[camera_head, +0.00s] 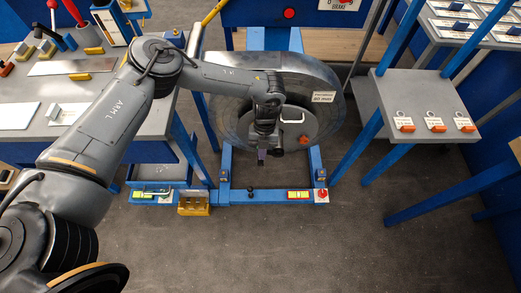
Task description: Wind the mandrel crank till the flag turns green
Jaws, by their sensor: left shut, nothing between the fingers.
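A large steel drum (222,115), the likely mandrel, stands in a blue floor frame. A grey round plate (318,122) sits at its front, with a small white-edged part (293,115) and a dark knob (304,140) on it. My left gripper (263,158) points down in front of the drum, beside the plate's lower left. It is shut and looks empty; touch with the plate cannot be told. No flag can be made out clearly. My right gripper is out of view.
A grey workbench (115,115) with tools and sheets is at left. A shelf (440,90) with orange-tagged items stands at right. The floor in front is clear.

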